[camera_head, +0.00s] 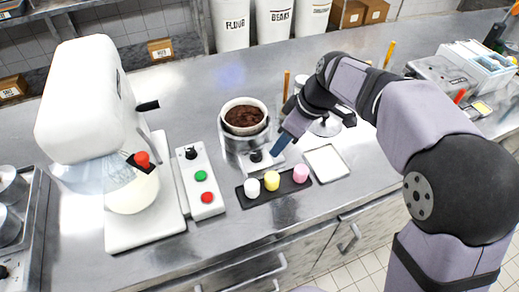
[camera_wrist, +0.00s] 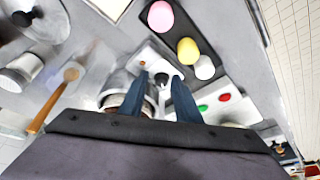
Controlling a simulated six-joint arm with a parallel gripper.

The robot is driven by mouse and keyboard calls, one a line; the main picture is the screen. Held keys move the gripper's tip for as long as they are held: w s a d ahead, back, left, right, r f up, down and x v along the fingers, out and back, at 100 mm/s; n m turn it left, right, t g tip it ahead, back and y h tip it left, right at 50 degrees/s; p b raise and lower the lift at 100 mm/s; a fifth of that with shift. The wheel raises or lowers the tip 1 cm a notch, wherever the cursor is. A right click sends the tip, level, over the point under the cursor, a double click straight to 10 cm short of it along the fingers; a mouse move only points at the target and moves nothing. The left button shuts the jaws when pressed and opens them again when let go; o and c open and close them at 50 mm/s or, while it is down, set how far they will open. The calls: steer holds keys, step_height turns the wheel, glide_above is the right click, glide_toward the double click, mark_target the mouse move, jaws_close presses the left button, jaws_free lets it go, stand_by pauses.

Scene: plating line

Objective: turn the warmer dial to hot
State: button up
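The warmer (camera_head: 232,146) is a round metal unit with a front plate, holding a white bowl of dark brown food (camera_head: 244,116). Its small black dial (camera_head: 256,156) is on the front plate; I cannot read its setting. My gripper (camera_head: 277,152) comes down from the right with blue fingers close beside the dial. In the wrist view, the two fingers (camera_wrist: 161,82) are apart with nothing held, and the dial (camera_wrist: 162,78) shows between their tips. I cannot tell whether they touch it. The warmer's body is partly hidden behind the fingers there.
A dark tray (camera_head: 246,203) with white, yellow and pink pieces lies in front of the warmer. A white square plate (camera_head: 326,163) is to the right. A control box (camera_head: 198,180) with green and red buttons and a stand mixer (camera_head: 95,110) stand left.

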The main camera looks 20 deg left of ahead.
mark_target(257, 154)
steer(key=shift+n, duration=0.8)
steer(key=shift+s+a+f+p, duration=0.15)
steer(key=shift+a+f+p, duration=0.75)
steer(key=shift+a+f, duration=2.1)
steer(key=shift+c, duration=0.3)
steer(key=shift+r, duration=0.1)
jaws_close()
